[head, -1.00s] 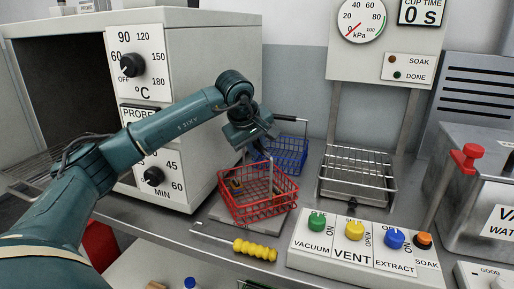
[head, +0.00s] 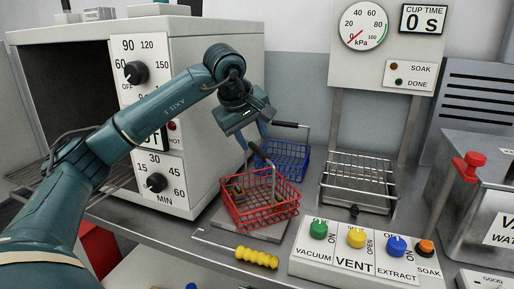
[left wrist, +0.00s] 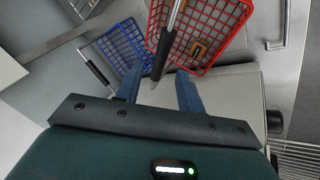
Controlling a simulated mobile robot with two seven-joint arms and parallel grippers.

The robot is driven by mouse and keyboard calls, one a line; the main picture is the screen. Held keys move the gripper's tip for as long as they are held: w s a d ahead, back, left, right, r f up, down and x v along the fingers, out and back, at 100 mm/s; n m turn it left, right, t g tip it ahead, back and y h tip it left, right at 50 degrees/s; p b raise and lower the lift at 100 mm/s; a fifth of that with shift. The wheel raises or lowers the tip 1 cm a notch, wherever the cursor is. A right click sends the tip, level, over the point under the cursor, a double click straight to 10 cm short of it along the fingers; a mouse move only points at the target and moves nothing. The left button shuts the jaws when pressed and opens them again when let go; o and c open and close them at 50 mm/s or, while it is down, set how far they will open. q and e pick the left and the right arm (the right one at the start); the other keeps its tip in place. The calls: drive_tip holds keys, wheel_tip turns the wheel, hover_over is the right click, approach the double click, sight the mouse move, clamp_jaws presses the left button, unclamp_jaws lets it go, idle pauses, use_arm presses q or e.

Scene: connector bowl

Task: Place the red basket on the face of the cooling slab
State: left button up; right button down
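The red basket (head: 260,208), a wire basket with small brownish parts in it, sits on the flat grey cooling slab (head: 278,236); its underside is hidden. Its handle leans, with the dark grip (head: 262,154) raised just below my left gripper (head: 258,138). The left gripper is open and empty above the basket. In the left wrist view the blue-grey fingers (left wrist: 160,90) are apart, and the red basket (left wrist: 205,30) with its dark grip (left wrist: 163,57) lies beyond them; the grip's end appears between the fingertips. My right gripper is not in view.
A blue basket (head: 284,160) stands close behind the red one. A wire rack (head: 358,182) is to the right. A yellow-handled hook tool (head: 255,257) lies in front, near the control panel (head: 345,265). The white oven (head: 210,110) stands at left.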

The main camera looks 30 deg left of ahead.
use_arm(q)
drive_tip(key=v, duration=0.4)
drive_tip(key=shift+s+r, duration=0.15)
drive_tip(key=shift+r, duration=0.1)
